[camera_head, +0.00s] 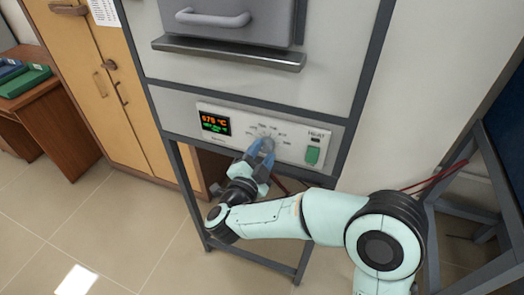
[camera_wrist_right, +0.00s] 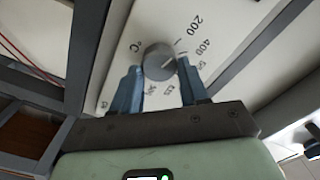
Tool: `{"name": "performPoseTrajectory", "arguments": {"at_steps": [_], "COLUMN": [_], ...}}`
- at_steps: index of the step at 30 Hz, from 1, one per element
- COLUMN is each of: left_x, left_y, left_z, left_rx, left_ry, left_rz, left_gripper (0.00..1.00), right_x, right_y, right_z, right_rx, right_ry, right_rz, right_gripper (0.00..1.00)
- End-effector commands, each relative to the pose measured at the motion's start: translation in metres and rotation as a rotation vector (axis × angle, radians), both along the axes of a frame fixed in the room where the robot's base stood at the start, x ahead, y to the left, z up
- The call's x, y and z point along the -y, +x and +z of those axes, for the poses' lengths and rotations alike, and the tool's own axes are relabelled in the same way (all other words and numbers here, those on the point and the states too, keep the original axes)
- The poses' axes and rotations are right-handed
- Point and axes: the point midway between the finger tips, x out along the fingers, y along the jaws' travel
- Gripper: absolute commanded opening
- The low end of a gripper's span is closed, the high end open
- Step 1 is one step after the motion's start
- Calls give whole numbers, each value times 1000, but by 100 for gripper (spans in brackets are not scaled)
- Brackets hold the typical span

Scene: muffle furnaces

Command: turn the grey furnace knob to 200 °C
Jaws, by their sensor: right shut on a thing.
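The grey furnace knob (camera_head: 267,145) sits on the white control panel (camera_head: 232,112) below the furnace door. In the right wrist view the knob (camera_wrist_right: 158,62) is round, with a pale pointer mark on its right side, towards the 200 and 400 side of the printed scale. The exact setting cannot be told. My right gripper (camera_head: 262,153) reaches up to the panel from below. Its blue fingers (camera_wrist_right: 160,78) are on either side of the knob and shut on it. My left gripper is not in view.
The panel's display (camera_head: 215,124) shows orange digits, apparently 578 °C, above green text. A green switch (camera_head: 312,155) is right of the knob. The furnace door handle (camera_head: 212,18) and a ledge (camera_head: 228,54) are above. Wooden cabinets (camera_head: 95,75) stand at left; floor there is clear.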

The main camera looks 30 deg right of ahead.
Motion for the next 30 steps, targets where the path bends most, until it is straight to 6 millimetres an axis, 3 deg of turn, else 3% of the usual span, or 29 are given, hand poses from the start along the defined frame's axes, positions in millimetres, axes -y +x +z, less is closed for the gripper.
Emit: {"name": "performPoseTrajectory", "arguments": {"at_steps": [18, 19, 21, 30], "left_x": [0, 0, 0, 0], "left_y": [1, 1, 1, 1], "left_z": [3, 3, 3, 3], "left_rx": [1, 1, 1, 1], "left_ry": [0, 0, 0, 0], "left_rz": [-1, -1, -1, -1], "left_gripper": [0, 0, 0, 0], "right_x": [0, 0, 0, -1], "right_y": [0, 0, 0, -1], "right_z": [-1, -1, -1, 0], "right_rx": [-33, -33, -33, -31], "right_ry": [-27, -27, -27, -25], "right_rz": [1, 1, 1, 1], "right_gripper": [13, 50, 69, 69]}}
